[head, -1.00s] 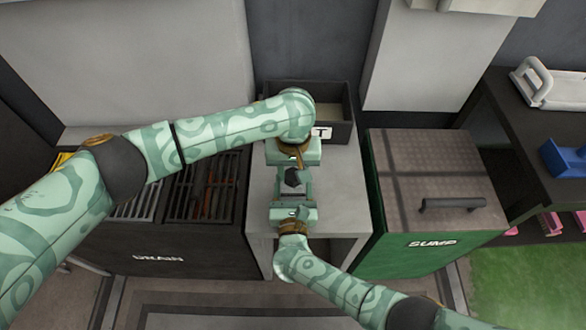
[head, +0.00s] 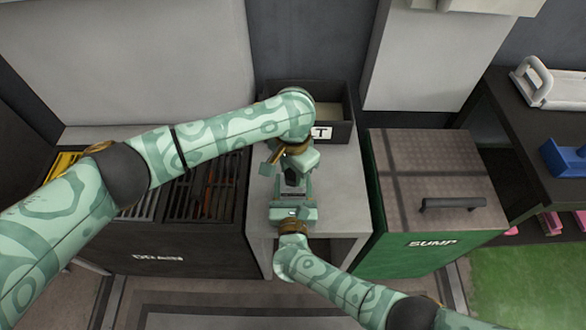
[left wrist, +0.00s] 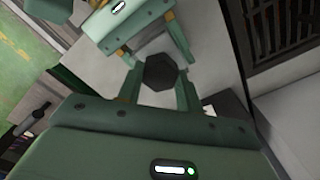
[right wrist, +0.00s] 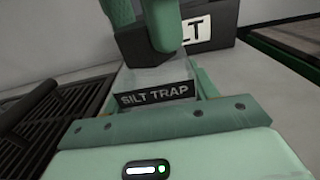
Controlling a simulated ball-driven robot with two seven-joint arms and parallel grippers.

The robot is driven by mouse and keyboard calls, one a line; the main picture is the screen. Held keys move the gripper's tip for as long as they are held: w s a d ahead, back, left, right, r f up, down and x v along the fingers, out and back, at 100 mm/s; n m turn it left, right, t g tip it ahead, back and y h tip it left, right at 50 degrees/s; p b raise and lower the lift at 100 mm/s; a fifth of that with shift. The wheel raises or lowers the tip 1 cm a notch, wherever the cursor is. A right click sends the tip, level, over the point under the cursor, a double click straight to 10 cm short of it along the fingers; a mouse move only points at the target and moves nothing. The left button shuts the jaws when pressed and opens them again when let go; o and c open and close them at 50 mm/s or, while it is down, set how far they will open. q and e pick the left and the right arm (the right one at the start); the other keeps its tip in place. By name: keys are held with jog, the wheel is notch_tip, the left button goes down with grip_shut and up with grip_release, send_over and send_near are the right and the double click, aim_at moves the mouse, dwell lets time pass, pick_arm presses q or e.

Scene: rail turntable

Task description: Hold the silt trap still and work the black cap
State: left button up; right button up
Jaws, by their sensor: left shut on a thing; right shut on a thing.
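The silt trap (right wrist: 157,94), a clear body with a black name label, stands on the pale stand. My right gripper (head: 292,197) is shut on its body from the near side. The black cap (left wrist: 160,74) is many-sided and sits on top of the trap, seen between the fingers of my left gripper (head: 291,174), which is shut on it from above. In the right wrist view the cap (right wrist: 147,47) shows dark under the left fingers. In the head view my left gripper and arm hide part of the trap and cap.
A dark bin (head: 334,122) with a partly hidden label stands behind the trap. The dark drain box (head: 150,245) with grates is to the left, and the green sump box (head: 420,250) with a handled lid to the right.

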pick_arm(q)
jog(key=m, duration=0.2)
jog(key=shift+m, duration=0.3)
jog(key=m, duration=0.5)
jog(key=o, duration=1.2)
jog(key=shift+c, duration=0.2)
jog(key=shift+r, duration=0.1)
pick_arm(e)
jog(key=o, duration=1.4)
pick_arm(q)
notch_tip(320, 180, up, 12)
pick_arm(e)
jog(key=shift+o, duration=0.2)
